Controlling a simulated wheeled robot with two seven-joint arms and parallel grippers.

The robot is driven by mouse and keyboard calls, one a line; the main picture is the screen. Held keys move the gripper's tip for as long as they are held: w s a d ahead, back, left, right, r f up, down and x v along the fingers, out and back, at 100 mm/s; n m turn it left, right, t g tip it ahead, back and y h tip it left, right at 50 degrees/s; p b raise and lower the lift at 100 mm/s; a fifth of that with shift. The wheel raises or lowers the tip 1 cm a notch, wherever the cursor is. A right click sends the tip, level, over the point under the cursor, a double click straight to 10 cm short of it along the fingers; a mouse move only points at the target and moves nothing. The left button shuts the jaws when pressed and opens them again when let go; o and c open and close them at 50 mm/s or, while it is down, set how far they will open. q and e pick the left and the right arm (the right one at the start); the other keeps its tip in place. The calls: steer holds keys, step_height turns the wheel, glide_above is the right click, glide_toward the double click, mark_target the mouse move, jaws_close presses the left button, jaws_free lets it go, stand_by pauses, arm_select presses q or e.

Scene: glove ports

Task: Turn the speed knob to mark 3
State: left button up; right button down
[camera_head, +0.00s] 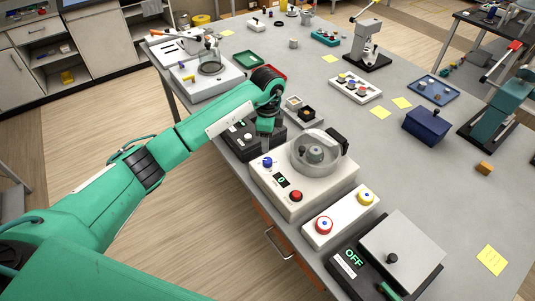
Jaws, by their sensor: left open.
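A white machine (308,203) with a clear round dome (328,148) stands near the table's front edge. Its front carries a blue knob (267,161), a small display (281,180) reading 0, and a red button (296,196). The blue knob looks like the speed knob; its marks are too small to read. My left gripper (265,141) points down just behind the blue knob in the picture, in front of a black device, and appears apart from the knob. It is open, with its fingertips hard to make out. My right gripper is out of view.
A white box (341,216) with red and yellow buttons and a black device (370,275) reading OFF stand nearer. The black device (240,139) stands close to my left gripper. A blue box (427,126) is farther right.

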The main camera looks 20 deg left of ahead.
mark_target(267, 160)
arm_select(q)
step_height(267, 160, down, 8)
steer(key=p, duration=0.3)
steer(key=shift+f, duration=0.6)
steer(key=c, duration=1)
